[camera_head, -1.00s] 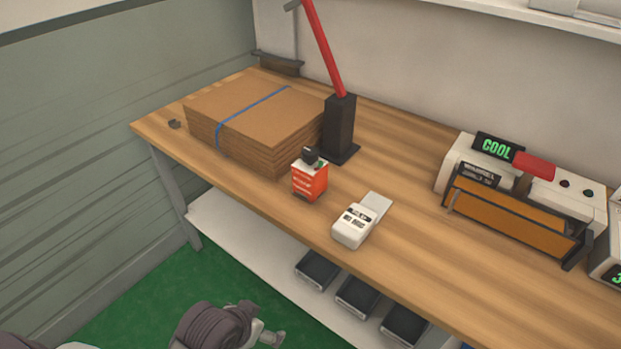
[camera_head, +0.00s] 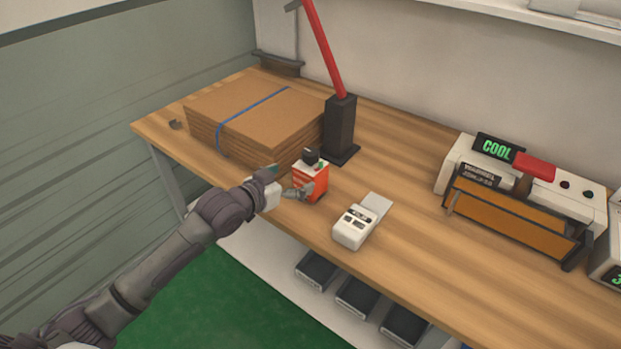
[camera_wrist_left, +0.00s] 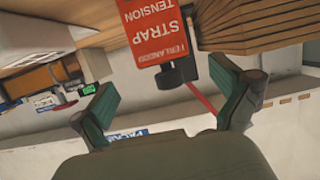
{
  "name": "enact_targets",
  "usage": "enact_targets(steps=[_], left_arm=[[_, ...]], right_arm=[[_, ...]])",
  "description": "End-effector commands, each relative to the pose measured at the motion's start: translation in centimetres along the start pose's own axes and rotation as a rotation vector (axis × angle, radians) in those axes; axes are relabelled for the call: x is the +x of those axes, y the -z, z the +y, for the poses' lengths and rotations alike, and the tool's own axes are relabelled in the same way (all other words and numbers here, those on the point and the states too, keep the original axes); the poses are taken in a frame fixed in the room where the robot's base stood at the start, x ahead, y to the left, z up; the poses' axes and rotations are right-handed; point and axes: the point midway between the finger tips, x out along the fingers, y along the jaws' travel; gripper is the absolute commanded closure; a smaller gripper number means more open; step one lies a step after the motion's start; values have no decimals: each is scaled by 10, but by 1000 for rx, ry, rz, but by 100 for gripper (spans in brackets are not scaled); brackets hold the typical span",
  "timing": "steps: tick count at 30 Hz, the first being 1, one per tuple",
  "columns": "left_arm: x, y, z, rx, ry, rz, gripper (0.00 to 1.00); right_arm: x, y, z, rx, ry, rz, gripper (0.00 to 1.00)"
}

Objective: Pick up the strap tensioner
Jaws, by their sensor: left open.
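The strap tensioner is a small red box with white lettering and a black knob on top (camera_head: 316,180). It stands upright on the workbench, in front of the cardboard stack. In the left wrist view the strap tensioner (camera_wrist_left: 155,28) appears upside down at the top, its label reading "STRAP TENSION". My left gripper (camera_head: 286,184) is open at the left side of the tensioner, with one finger partly covering its front. In the wrist view the open fingers (camera_wrist_left: 162,80) point toward the tensioner; contact cannot be told. My right gripper is not in view.
A strapped cardboard stack (camera_head: 250,112) lies behind. A black post with a red lever (camera_head: 341,125) stands close behind the tensioner. A white handheld device (camera_head: 354,227) lies to its right. A sealer machine (camera_head: 510,190) is farther right.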

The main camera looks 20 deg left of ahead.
Motion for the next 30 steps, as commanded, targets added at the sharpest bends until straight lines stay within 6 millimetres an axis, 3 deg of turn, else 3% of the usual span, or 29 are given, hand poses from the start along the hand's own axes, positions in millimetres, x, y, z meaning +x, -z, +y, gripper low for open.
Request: enact_targets(steps=[3, 11, 19, 28, 30], left_arm=[[20, 1, 0, -1, 0, 1, 0], [40, 0, -1, 1, 0, -1, 0], [78, -3, -4, 0, 0, -1, 0], [84, -4, -4, 2, 0, -2, 0], [84, -4, -4, 2, 0, -2, 8]], right_arm=[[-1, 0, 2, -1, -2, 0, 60], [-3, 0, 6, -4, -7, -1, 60], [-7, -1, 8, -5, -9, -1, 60], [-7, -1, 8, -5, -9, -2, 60], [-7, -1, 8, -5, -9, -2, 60]])
